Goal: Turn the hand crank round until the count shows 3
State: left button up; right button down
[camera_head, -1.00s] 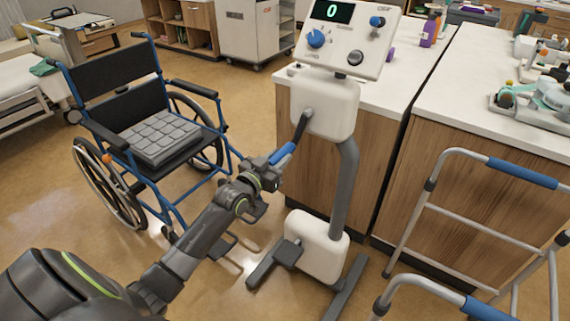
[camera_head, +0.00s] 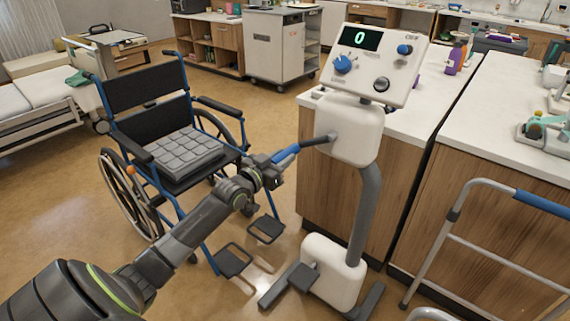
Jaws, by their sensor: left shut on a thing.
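The hand crank machine (camera_head: 348,130) stands upright on a grey column with a white base. Its tilted panel has a green count display (camera_head: 360,38) that reads 0. The dark crank arm (camera_head: 317,140) points left from the hub, close to level, and ends in a blue handle (camera_head: 286,153). My left gripper (camera_head: 274,168) is shut on the blue handle at the crank's outer end. The fingers partly hide the handle's lower end. My right gripper is not in the view.
A blue-framed wheelchair (camera_head: 178,150) with a grey cushion stands left of my left arm. White-topped counters (camera_head: 455,100) stand behind and right of the machine. A grey walking frame (camera_head: 470,250) is at the lower right. A bed (camera_head: 40,110) is at the far left.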

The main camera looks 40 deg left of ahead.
pick_arm(q)
jog(key=shift+r, duration=0.15)
jog(key=r+p, duration=0.1)
jog(key=a+r+p, duration=0.1)
jog(key=r, duration=0.1)
jog(key=r+p, duration=0.1)
jog(key=r, duration=0.1)
jog(key=shift+w+a, duration=0.1)
jog(key=shift+a, duration=0.15)
jog(key=shift+f, duration=0.2)
jog(key=r+p, duration=0.5)
jog(key=shift+d, duration=0.2)
jog(key=shift+d+r+p, duration=0.1)
jog(key=shift+r+p, duration=0.05)
jog(key=shift+p, duration=0.2)
